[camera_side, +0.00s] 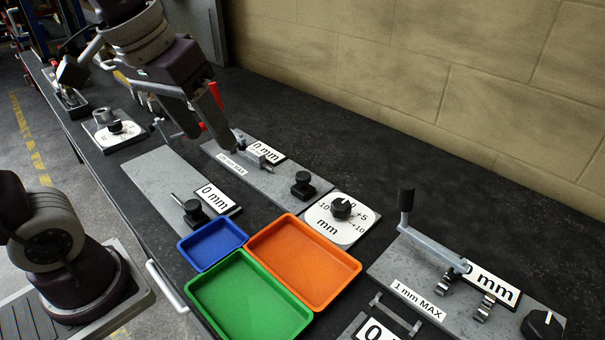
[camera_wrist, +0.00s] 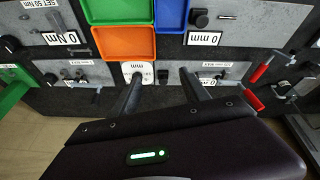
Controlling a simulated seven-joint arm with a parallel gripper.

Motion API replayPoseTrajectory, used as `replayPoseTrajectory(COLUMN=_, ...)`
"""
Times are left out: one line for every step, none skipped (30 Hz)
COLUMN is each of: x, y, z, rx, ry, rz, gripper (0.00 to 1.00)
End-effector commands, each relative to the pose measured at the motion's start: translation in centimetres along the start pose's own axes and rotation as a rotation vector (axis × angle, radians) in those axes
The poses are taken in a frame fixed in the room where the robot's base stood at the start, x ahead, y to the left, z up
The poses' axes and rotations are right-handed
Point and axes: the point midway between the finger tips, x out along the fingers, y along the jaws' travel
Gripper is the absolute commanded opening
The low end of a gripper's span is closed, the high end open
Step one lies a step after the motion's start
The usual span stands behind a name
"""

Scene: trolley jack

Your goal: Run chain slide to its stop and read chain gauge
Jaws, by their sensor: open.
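In the side view, my gripper (camera_side: 218,138) is low over the back end of a grey plate, beside a small slide block (camera_side: 258,158) on a rod. This plate has a black knob (camera_side: 302,184), a "0 mm" display (camera_side: 266,149) and a partly hidden "mm MAX" label. At right, another plate (camera_side: 418,273) labelled "1 mm MAX" carries a crank lever (camera_side: 432,247), chain-like metal pieces (camera_side: 447,291) and an "mm" display (camera_side: 493,288). I cannot tell which is the chain gauge. In the wrist view, my two fingers (camera_wrist: 158,82) stand apart with nothing held between them.
Blue (camera_side: 213,242), orange (camera_side: 303,261) and green (camera_side: 249,297) trays sit at the front. A white dial (camera_side: 328,222) and a plain plate with a "0 mm" display (camera_side: 215,197) are nearby. A red-handled clamp (camera_wrist: 262,70) shows in the wrist view. The bench behind the plates is clear.

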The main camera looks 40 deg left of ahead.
Motion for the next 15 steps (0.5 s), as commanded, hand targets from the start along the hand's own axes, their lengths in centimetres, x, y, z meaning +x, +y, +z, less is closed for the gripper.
replayPoseTrajectory(x=1.6, y=0.6, z=-3.0, rx=-0.073, ry=-0.056, rz=-0.015, gripper=0.54)
replayPoseTrajectory(x=2.6, y=0.9, z=-4.7, rx=-0.122, ry=-0.084, rz=-0.024, gripper=0.54)
replayPoseTrajectory(x=4.3, y=1.2, z=-6.8, rx=-0.186, ry=-0.122, rz=-0.040, gripper=0.54)
replayPoseTrajectory(x=5.7, y=1.5, z=-8.3, rx=-0.232, ry=-0.148, rz=-0.053, gripper=0.54)
replayPoseTrajectory(x=7.2, y=1.7, z=-9.6, rx=-0.277, ry=-0.173, rz=-0.067, gripper=0.54)
replayPoseTrajectory(x=9.3, y=2.0, z=-11.1, rx=-0.332, ry=-0.202, rz=-0.086, gripper=0.54)
replayPoseTrajectory(x=10.9, y=2.1, z=-12.0, rx=-0.371, ry=-0.222, rz=-0.100, gripper=0.54)
replayPoseTrajectory(x=12.4, y=2.2, z=-12.8, rx=-0.406, ry=-0.241, rz=-0.115, gripper=0.54)
replayPoseTrajectory(x=14.3, y=2.3, z=-13.6, rx=-0.446, ry=-0.261, rz=-0.132, gripper=0.54)
replayPoseTrajectory(x=15.5, y=2.3, z=-14.1, rx=-0.473, ry=-0.273, rz=-0.144, gripper=0.54)
replayPoseTrajectory(x=16.6, y=2.3, z=-14.4, rx=-0.495, ry=-0.283, rz=-0.154, gripper=0.54)
replayPoseTrajectory(x=17.7, y=2.4, z=-14.7, rx=-0.517, ry=-0.293, rz=-0.165, gripper=0.54)
replayPoseTrajectory(x=18.3, y=2.4, z=-14.9, rx=-0.531, ry=-0.299, rz=-0.171, gripper=0.54)
replayPoseTrajectory(x=18.8, y=2.4, z=-15.0, rx=-0.540, ry=-0.304, rz=-0.177, gripper=0.54)
replayPoseTrajectory(x=19.3, y=2.3, z=-15.0, rx=-0.549, ry=-0.307, rz=-0.180, gripper=0.54)
